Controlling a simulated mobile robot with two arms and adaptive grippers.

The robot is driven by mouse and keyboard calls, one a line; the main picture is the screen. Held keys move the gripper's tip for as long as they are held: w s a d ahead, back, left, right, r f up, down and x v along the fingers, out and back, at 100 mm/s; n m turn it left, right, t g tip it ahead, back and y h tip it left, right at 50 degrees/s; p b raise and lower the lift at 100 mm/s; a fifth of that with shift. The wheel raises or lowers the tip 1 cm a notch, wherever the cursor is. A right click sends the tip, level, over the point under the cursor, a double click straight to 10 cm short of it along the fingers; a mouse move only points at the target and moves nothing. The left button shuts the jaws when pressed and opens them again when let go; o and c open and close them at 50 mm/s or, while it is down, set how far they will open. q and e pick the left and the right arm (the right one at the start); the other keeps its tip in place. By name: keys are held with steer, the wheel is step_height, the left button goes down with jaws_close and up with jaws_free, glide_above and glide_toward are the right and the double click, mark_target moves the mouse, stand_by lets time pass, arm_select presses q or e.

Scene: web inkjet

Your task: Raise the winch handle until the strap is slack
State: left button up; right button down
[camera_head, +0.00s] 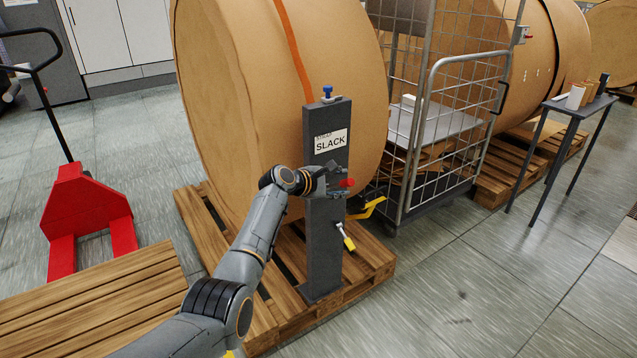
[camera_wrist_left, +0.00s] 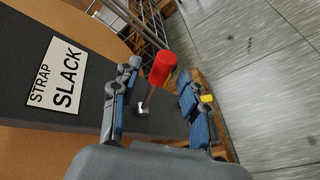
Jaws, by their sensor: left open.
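A dark grey post (camera_head: 325,235) stands in front of a large brown paper roll and bears a white sign (camera_head: 331,141) reading "STRAP SLACK". A red-knobbed handle (camera_head: 347,183) sticks out from the post. In the left wrist view its red knob (camera_wrist_left: 161,67) sits on a thin rod. My left gripper (camera_head: 336,180) is open at the post, with its fingers either side of the red knob; contact cannot be told. A yellow-gripped lever (camera_head: 346,238) hangs lower on the post. An orange strap (camera_head: 292,45) runs over the roll. My right gripper is not in view.
The paper roll (camera_head: 235,110) rests on a wooden pallet (camera_head: 372,258). A wire cage trolley (camera_head: 430,140) stands close to the right of the post. A red pallet jack (camera_head: 85,210) is at left. A small table (camera_head: 580,105) stands far right. Floor at front right is clear.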

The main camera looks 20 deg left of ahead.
arm_select(q)
steer(key=v, duration=0.8)
steer(key=shift+s+a+r, duration=0.2)
steer(key=shift+s+a, duration=0.05)
steer(key=shift+s, duration=0.05)
